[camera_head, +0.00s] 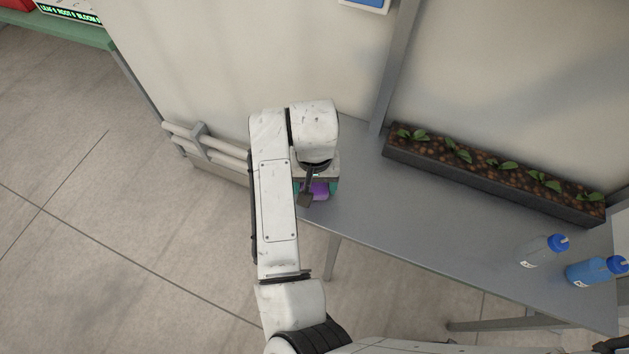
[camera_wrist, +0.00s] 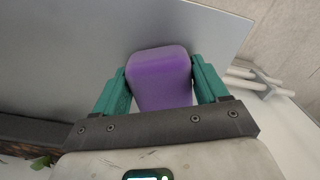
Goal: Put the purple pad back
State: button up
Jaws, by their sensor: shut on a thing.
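The purple pad (camera_wrist: 160,75) sits between the two teal fingers of my gripper (camera_wrist: 162,85) in the wrist view. My gripper is shut on it, one finger along each side. In the head view my gripper (camera_head: 318,188) is at the left end of the grey table (camera_head: 400,220), and a small part of the purple pad (camera_head: 320,188) shows between the fingers. My arm hides much of that end of the table. I cannot tell whether the pad touches the tabletop.
A long planter (camera_head: 490,172) with seedlings stands along the table's back edge. A clear bottle (camera_head: 540,250) and a blue bottle (camera_head: 592,270) stand at the right end. White pipes (camera_head: 205,143) run along the wall at left. The middle of the table is clear.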

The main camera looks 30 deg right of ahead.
jog(key=o, duration=0.9)
jog(key=shift+o, duration=0.2)
notch_tip(320, 180, up, 12)
jog(key=shift+p, duration=0.3)
